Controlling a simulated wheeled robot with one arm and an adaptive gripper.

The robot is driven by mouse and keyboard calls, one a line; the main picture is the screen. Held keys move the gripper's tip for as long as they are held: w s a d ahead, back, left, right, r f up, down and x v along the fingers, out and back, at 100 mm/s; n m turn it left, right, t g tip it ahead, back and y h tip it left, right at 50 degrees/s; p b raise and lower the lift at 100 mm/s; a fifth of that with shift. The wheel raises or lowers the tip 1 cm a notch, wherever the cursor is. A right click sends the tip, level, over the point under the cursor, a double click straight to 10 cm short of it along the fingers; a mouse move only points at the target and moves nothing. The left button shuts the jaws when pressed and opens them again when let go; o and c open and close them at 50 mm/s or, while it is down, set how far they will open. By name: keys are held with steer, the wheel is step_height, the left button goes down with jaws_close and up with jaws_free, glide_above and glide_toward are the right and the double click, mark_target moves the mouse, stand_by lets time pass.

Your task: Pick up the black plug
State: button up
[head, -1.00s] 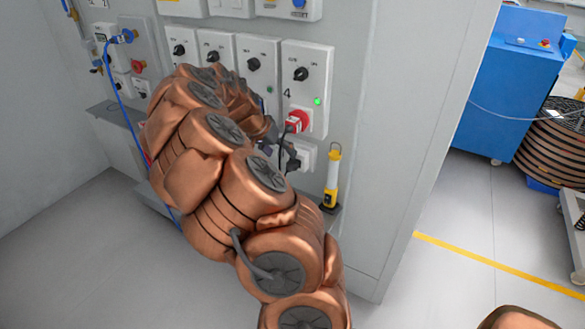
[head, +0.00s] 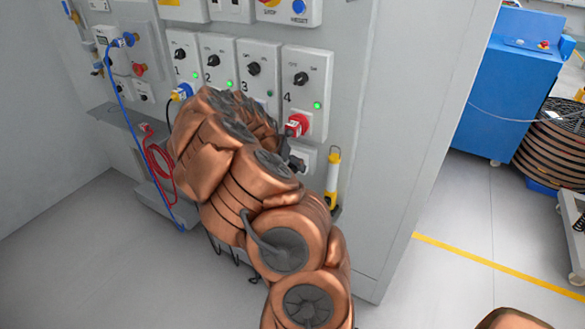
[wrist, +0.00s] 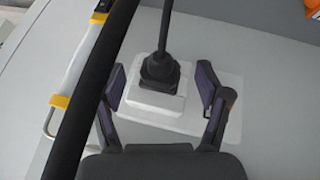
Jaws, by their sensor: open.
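The black plug (wrist: 160,69) sits in a white wall socket (wrist: 155,98) in the wrist view, its black cable rising from it. My gripper (wrist: 162,87) is open, with one finger on each side of the plug and a visible gap on both sides. My arm hides most of my gripper and the plug there.
A yellow and black work lamp (head: 333,180) stands close to the right of the socket. A thick black cable (wrist: 90,90) crosses the wrist view on the left. Station panels (head: 306,90) with knobs are above. Open floor lies right of the cabinet.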

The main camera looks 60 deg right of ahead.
steer(key=c, duration=1.4)
steer(key=shift+w+a+r, duration=0.1)
steer(key=shift+a+r, duration=0.35)
steer(key=shift+r, duration=0.05)
jaws_close()
steer(key=a+r+b, duration=0.4)
steer(key=a+r, duration=0.3)
steer(key=a, duration=0.6)
steer(key=shift+s, duration=0.4)
steer(key=o, duration=0.6)
jaws_free()
jaws_close()
steer(key=shift+a+b, duration=0.85)
steer(key=shift+a, duration=0.85)
steer(key=shift+s+a+b, duration=0.2)
steer(key=shift+a+b, duration=1.2)
steer(key=shift+a, duration=1.45)
